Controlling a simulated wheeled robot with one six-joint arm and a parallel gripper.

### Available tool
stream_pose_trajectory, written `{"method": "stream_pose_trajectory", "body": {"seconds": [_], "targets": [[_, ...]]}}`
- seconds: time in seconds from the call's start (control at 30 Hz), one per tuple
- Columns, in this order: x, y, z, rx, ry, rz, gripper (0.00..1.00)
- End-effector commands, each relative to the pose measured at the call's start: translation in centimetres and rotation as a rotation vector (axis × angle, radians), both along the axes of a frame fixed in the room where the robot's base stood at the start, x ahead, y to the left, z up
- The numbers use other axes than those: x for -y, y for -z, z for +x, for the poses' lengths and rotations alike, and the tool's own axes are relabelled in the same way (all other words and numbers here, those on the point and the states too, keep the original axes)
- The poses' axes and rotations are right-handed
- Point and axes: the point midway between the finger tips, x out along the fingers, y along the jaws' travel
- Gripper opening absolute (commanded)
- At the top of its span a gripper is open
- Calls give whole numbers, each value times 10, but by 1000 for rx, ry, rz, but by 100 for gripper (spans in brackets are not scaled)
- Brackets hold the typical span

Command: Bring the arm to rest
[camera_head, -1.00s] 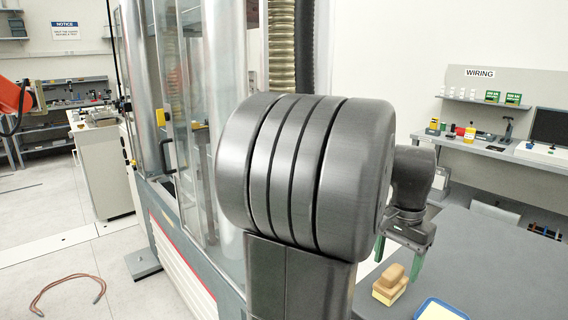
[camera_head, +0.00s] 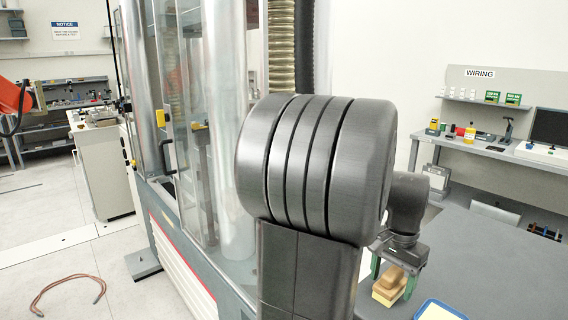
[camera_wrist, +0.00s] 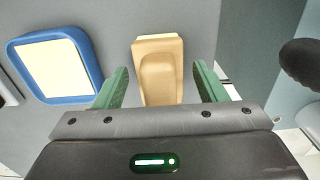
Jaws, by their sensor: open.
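My gripper (camera_head: 393,270) is at the right of the head view, partly behind my large grey arm joint. In the wrist view its green fingers (camera_wrist: 160,88) are spread apart and hold nothing. A tan block (camera_wrist: 160,70) with a rounded raised part lies on the grey table (camera_wrist: 205,25) and shows between the fingers. In the head view the block (camera_head: 390,288) is just below and beside the gripper. I cannot tell the exact gap between fingers and block.
A blue-rimmed tray (camera_head: 440,310) lies right of the block; it also shows in the wrist view (camera_wrist: 95,68). A tall testing machine (camera_head: 180,210) stands left of my arm. A wiring bench (camera_head: 500,148) is behind the table. A reddish cable (camera_head: 66,285) lies on the floor.

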Motion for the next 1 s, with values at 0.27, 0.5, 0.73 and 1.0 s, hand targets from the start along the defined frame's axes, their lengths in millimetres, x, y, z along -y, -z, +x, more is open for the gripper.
{"method": "stream_pose_trajectory", "body": {"seconds": [0.27, 0.5, 0.73, 1.0], "targets": [[0, 14, 0, 0, 0, 0, 65], [0, 12, 0, 0, 0, 0, 65], [0, 2, 0, 2, 0, -1, 65], [0, -18, 0, 3, 0, -2, 65]]}}
